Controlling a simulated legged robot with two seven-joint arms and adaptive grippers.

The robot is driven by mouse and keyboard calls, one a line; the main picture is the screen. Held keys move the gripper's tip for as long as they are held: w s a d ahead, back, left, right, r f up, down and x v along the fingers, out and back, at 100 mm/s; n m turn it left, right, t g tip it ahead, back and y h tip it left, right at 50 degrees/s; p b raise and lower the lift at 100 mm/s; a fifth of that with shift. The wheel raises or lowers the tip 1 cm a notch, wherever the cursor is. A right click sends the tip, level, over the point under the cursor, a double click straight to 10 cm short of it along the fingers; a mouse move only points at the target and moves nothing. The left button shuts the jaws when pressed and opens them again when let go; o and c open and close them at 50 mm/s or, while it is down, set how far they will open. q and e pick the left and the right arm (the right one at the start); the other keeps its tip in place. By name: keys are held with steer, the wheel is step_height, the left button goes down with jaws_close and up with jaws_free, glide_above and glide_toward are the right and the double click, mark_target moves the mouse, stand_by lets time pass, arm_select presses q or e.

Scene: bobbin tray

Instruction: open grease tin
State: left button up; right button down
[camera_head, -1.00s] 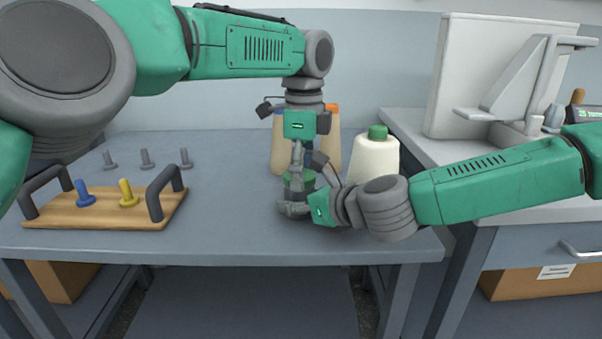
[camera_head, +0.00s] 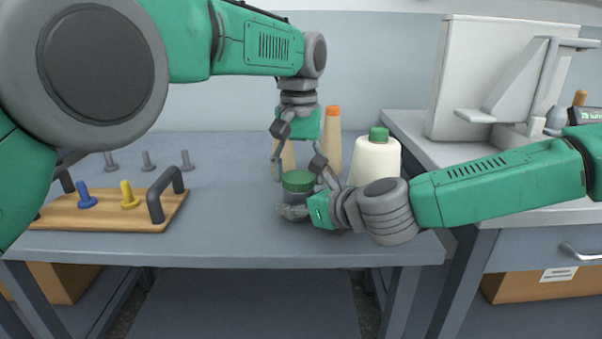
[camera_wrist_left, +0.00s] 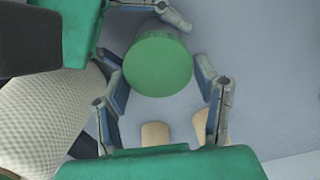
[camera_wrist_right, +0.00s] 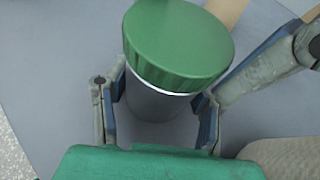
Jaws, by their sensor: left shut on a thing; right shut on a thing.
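The grease tin (camera_head: 296,205) stands on the table near its front edge, a dark grey body with a green lid (camera_head: 298,181). The lid sits on the body, with a pale line below its rim in the right wrist view (camera_wrist_right: 178,45). My right gripper (camera_head: 293,212) is shut on the tin's body from the right, low down. My left gripper (camera_head: 297,168) points down from above, shut on the lid with a finger at either side. The left wrist view shows the round lid (camera_wrist_left: 158,65) between those fingers; exact contact is hard to see.
A white bottle-like cone with a green top (camera_head: 375,157) stands just right of the tin. Tan cones with orange tops (camera_head: 333,140) stand behind. A wooden tray (camera_head: 100,215) with handles and blue and yellow pegs lies at left. Several grey pegs stand behind it.

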arm_select(q)
steer(key=shift+d+f, duration=0.1)
steer(key=shift+f, duration=0.05)
arm_select(e)
steer(key=shift+s+a+r, duration=0.15)
steer(key=shift+s+a, duration=0.2)
steer(key=shift+a, duration=0.1)
arm_select(q)
steer(key=o, duration=1.3)
steer(key=shift+w, duration=0.1)
arm_select(e)
steer(key=shift+w+d, duration=0.1)
steer(key=shift+w, duration=0.05)
